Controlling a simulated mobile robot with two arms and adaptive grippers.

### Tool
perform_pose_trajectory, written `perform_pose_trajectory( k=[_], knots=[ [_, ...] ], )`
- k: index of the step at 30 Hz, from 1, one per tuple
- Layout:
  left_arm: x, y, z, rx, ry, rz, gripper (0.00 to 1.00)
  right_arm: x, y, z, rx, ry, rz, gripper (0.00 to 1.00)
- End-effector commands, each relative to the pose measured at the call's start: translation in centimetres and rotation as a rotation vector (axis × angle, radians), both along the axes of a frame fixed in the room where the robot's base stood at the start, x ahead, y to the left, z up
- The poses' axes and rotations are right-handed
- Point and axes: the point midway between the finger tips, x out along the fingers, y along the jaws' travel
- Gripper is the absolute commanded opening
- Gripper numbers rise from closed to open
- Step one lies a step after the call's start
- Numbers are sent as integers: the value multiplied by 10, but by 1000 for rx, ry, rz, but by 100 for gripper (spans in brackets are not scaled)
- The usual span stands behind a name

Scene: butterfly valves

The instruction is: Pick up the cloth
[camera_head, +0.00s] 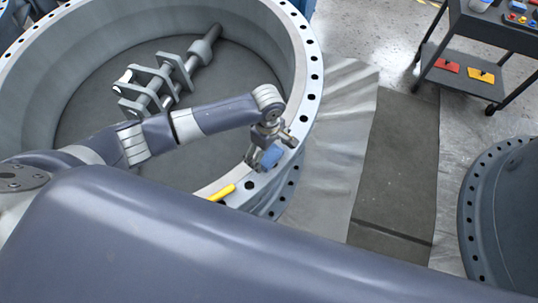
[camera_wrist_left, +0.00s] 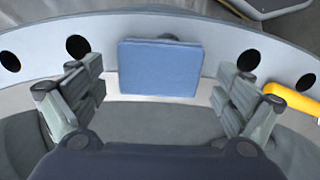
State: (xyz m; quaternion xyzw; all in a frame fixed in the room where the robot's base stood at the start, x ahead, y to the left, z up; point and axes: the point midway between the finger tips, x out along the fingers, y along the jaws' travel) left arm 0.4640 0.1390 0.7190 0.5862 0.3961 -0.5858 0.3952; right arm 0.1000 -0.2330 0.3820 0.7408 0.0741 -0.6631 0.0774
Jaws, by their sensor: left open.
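The cloth (camera_head: 271,156) is a small blue folded rectangle on the flange rim of the large grey valve ring (camera_head: 313,75). In the left wrist view the cloth (camera_wrist_left: 160,67) lies flat on the rim, over part of a bolt hole. My left gripper (camera_head: 258,152) is above the rim close to the cloth. In the left wrist view my left gripper (camera_wrist_left: 160,95) is open, with one finger on each side of the cloth and nothing between them held. Its fingers do not appear to touch the cloth. My right gripper does not show.
A yellow-handled tool (camera_head: 221,193) lies on the rim near the cloth; it also shows in the left wrist view (camera_wrist_left: 291,99). A dark cart (camera_head: 468,70) with tools is at upper right. Another ring (camera_head: 477,215) is at right.

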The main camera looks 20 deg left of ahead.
Motion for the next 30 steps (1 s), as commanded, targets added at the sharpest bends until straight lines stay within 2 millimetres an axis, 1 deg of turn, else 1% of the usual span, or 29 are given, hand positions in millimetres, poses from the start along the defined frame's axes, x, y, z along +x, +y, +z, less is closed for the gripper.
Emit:
perform_pose_trajectory(
  k=[2,3,8,9,18,22,26,29,30],
  knots=[
    [0,0,0,0,0,0,94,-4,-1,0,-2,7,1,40],
    [0,0,0,0,0,-1,90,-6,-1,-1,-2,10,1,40],
    [0,0,0,-1,0,0,53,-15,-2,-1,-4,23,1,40],
    [0,-1,0,-1,0,-1,52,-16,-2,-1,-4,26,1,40],
    [0,0,0,-1,0,-1,51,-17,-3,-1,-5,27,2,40],
    [0,-1,4,-2,0,-1,51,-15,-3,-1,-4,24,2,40],
    [0,-1,16,-3,-1,-1,51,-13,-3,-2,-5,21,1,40],
    [1,-2,33,-4,-3,-1,51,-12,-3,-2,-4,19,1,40],
    [-3,0,37,-2,2,-1,51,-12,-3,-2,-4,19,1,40]
  ],
)
